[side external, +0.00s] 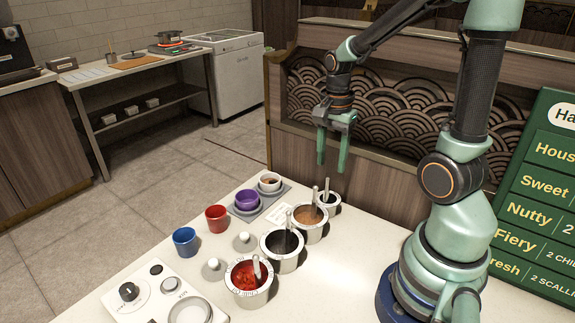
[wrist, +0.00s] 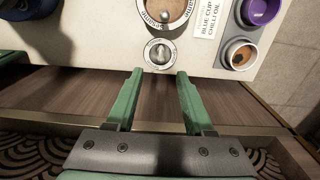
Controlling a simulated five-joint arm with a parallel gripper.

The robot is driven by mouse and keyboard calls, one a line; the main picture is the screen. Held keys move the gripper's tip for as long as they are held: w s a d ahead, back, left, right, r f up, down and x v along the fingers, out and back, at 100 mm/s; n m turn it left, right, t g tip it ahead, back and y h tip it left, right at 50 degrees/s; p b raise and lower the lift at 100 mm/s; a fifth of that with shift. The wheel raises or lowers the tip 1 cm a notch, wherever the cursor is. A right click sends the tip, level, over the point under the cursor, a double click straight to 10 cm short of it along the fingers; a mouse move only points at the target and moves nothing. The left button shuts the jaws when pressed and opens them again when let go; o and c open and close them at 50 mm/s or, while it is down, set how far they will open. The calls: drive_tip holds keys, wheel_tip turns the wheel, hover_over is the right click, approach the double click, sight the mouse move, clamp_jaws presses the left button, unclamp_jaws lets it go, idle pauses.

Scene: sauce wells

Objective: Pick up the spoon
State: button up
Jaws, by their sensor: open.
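Several spoons stand in the row of sauce wells on the counter. One spoon (side external: 256,267) leans in the red sauce well (side external: 250,292), one (side external: 288,221) in the dark sauce well (side external: 284,262), one (side external: 314,196) in the brown sauce well (side external: 311,232), and one (side external: 327,186) in the small far well (side external: 329,208). My gripper (side external: 331,163) is open and empty, pointing down above and behind the small well. In the wrist view my gripper (wrist: 160,73) shows its two green fingers apart, with the small well (wrist: 160,42) just beyond their tips.
A tray (side external: 277,197) holds a purple cup (side external: 247,199) and a small bowl (side external: 269,181). A red cup (side external: 216,218), a blue cup (side external: 185,241) and two lids stand left of the wells. A white control panel (side external: 145,292) is front left. A green menu board (side external: 540,180) stands right.

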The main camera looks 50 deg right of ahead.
sight(328, 177)
drive_tip(key=shift+a+f, duration=0.2)
drive_tip(key=shift+f, duration=1.15)
drive_tip(key=shift+a+f, duration=0.2)
drive_tip(key=shift+f, duration=1.15)
clamp_jaws()
